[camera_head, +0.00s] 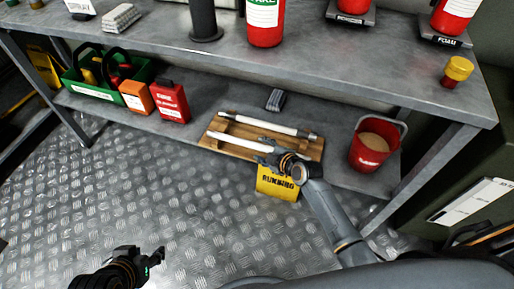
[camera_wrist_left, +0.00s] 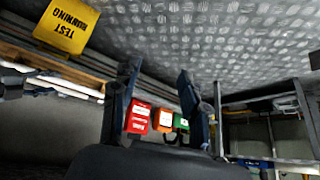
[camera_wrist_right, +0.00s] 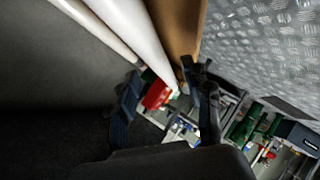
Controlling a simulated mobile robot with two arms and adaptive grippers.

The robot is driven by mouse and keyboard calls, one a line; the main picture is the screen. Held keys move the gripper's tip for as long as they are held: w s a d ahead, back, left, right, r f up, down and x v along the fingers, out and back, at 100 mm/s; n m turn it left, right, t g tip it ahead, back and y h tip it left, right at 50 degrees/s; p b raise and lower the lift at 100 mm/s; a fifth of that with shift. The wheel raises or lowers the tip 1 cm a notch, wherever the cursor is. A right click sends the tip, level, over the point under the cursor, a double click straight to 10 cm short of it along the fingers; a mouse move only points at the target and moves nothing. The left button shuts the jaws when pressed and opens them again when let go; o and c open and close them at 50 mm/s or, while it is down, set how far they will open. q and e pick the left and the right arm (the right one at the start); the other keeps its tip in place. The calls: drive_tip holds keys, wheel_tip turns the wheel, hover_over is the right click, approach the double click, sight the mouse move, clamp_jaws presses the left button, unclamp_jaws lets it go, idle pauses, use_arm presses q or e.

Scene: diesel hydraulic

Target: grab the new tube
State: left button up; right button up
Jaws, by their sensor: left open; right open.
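Two white tubes lie side by side on a wooden rack (camera_head: 222,147) on the lower shelf: a rear tube (camera_head: 262,124) and a front tube (camera_head: 235,142). Nothing readable marks either as new. My right gripper (camera_head: 262,152) is open at the right end of the front tube, partly hiding it. In the right wrist view, a large white tube (camera_wrist_right: 140,30) runs toward the space between the open fingers (camera_wrist_right: 165,80); I cannot tell whether they touch it. My left gripper (camera_head: 158,256) is open and empty above the floor, also in its wrist view (camera_wrist_left: 157,82).
A yellow "running" sign (camera_head: 277,183) hangs at the shelf's front edge below the rack. A red sand bucket (camera_head: 372,145) stands right of the rack. A red box (camera_head: 172,102), orange box (camera_head: 137,97) and green crate (camera_head: 100,93) stand left. The bench top (camera_head: 330,60) overhangs the shelf.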

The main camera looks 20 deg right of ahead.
sight(257, 146)
drive_tip(key=shift+b+x, duration=0.3)
drive_tip(key=shift+x, duration=0.85)
use_arm(q)
drive_tip(key=w, duration=0.1)
drive_tip(key=w+d+r+t, duration=0.1)
drive_tip(key=w+r+t, duration=0.1)
drive_tip(key=w, duration=0.1)
drive_tip(key=shift+d+h, duration=0.15)
drive_tip(key=shift+h, duration=0.15)
use_arm(e)
drive_tip(key=shift+c, duration=0.4)
clamp_jaws()
use_arm(q)
drive_tip(key=shift+s+f, duration=0.1)
drive_tip(key=shift+s, duration=0.05)
use_arm(e)
drive_tip(key=shift+r, duration=0.1)
